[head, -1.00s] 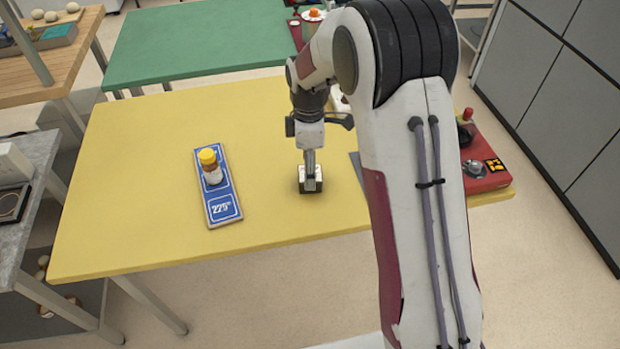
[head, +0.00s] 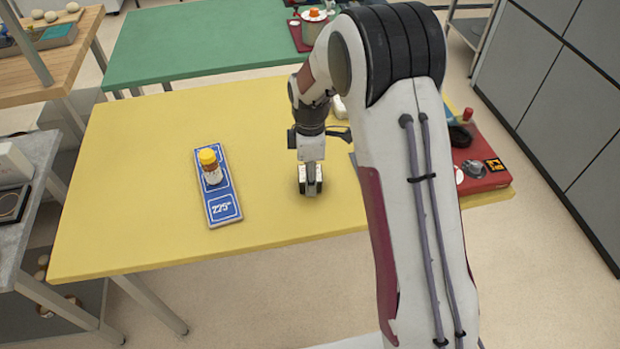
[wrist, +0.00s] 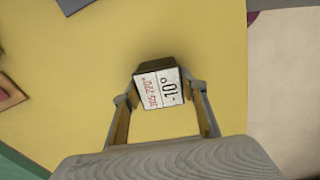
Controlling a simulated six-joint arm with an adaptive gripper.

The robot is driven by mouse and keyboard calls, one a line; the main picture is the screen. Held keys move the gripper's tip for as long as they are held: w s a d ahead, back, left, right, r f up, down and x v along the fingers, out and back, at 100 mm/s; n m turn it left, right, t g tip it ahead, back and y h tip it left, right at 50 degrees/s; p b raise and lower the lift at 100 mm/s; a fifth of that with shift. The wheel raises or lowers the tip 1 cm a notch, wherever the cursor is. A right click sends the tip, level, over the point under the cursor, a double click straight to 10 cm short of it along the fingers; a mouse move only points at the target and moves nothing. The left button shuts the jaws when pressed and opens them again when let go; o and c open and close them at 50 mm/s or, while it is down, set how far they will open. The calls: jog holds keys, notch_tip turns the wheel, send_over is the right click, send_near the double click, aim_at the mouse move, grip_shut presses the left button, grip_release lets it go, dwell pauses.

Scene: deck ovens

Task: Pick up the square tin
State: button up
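The square tin, a small dark box (wrist: 158,88) with a white printed label on top, stands on the yellow table (head: 130,220). It also shows in the head view (head: 302,186), partly covered by my gripper (head: 311,187). In the wrist view my gripper (wrist: 162,92) is open, with one finger on each side of the tin. Small gaps seem to show between the fingers and the tin's near part. Contact at the fingertips cannot be told. The tin rests on the table.
A blue board (head: 224,207) with a yellow-capped bottle (head: 209,166) on it lies to the left. A red board (head: 488,183) with small items is at the right, partly behind my arm. A green table (head: 190,45) stands behind. The yellow table is clear around the tin's left.

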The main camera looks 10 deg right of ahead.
jog(key=c, duration=0.6)
jog(key=shift+o, duration=0.2)
jog(key=shift+r, duration=4.95)
